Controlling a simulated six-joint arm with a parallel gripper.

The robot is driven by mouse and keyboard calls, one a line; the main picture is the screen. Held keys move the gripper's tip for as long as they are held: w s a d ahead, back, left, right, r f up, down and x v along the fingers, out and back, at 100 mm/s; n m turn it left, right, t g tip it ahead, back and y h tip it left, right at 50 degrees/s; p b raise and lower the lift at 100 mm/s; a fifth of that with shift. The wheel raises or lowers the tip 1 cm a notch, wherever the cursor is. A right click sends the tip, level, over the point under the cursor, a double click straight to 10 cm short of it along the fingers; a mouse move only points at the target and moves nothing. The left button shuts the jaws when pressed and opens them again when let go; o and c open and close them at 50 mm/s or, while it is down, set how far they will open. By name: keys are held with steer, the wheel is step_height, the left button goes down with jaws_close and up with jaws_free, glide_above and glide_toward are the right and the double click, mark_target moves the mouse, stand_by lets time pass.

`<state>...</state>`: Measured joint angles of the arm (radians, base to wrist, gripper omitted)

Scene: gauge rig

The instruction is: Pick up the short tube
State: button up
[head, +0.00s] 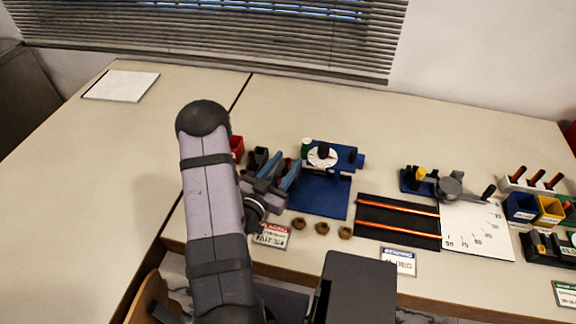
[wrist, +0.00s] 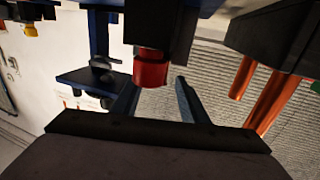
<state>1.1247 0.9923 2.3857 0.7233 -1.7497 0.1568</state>
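Two long, thin orange-copper tubes lie nearly parallel on a black mat (head: 372,217) in the head view, an upper tube (head: 398,208) and a lower tube (head: 396,232). They look close in length, so I cannot tell which is the short one. My gripper (head: 279,167) is left of the mat, over the area beside a blue plate. Its two blue fingers are apart, with nothing visibly held. In the wrist view my gripper (wrist: 157,82) also shows spread fingers, with a red cylinder (wrist: 150,70) showing beyond their tips. Orange rods (wrist: 268,100) appear at right there; I cannot tell whether they are the tubes.
A blue plate fixture (head: 320,196) with a white dial stands right of my gripper. Several brass nuts (head: 322,228) lie in front. A bender-like tool (head: 450,187) and white angle sheet (head: 478,235) lie right of the mat. The left tabletop is mostly clear.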

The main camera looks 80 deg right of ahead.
steer(key=shift+x, duration=0.8)
jaws_close()
steer(key=shift+r, duration=0.15)
steer(key=shift+r, duration=4.85)
